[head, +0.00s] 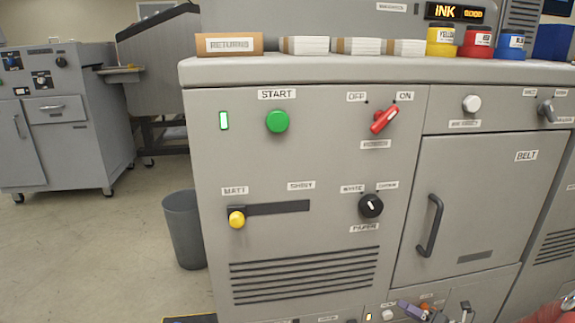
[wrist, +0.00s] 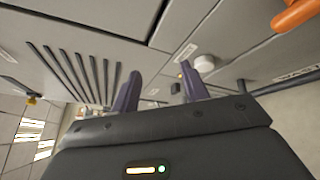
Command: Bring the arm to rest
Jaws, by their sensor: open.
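My gripper (head: 438,311) shows at the bottom edge of the head view, low in front of the grey machine (head: 320,150). Its two purple fingers stand apart in the wrist view (wrist: 165,82), with nothing between them. The machine's lower front panel lies beyond the fingertips, with a white round knob (wrist: 205,62) just past the right finger. I cannot tell how near the fingertips are to the panel. Most of my arm is out of view.
The machine front carries a green START button (head: 277,121), a red switch (head: 384,119), a yellow slider knob (head: 237,219), a black PAPER knob (head: 371,205) and a BELT door handle (head: 430,226). Boxes and ink jars line its top. A grey bin (head: 185,230) stands left; open floor lies beyond.

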